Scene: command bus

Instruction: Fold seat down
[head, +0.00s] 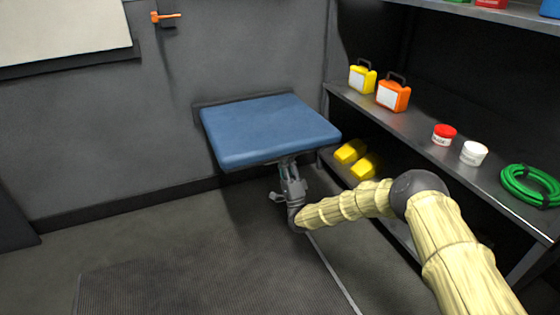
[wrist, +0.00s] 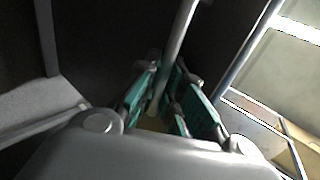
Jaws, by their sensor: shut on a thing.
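The blue seat (head: 268,130) is at the wall in the head view, with its pad lying about level and sticking out into the room. My gripper (head: 287,164) is just below the seat's front edge, pointing up. In the wrist view my gripper's green-padded fingers (wrist: 163,88) are closed around a thin pale metal bar (wrist: 178,38). The bar runs up out of the picture. How the bar joins the seat is hidden in the head view, as the pad covers the fingertips.
A shelf (head: 408,130) stands close on the right, holding a yellow case (head: 362,79), an orange case (head: 392,96), jars and a green hose coil (head: 531,185). Yellow items (head: 350,151) lie on the lower shelf near my arm. An orange handle (head: 165,16) is on the wall. The floor at left is clear.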

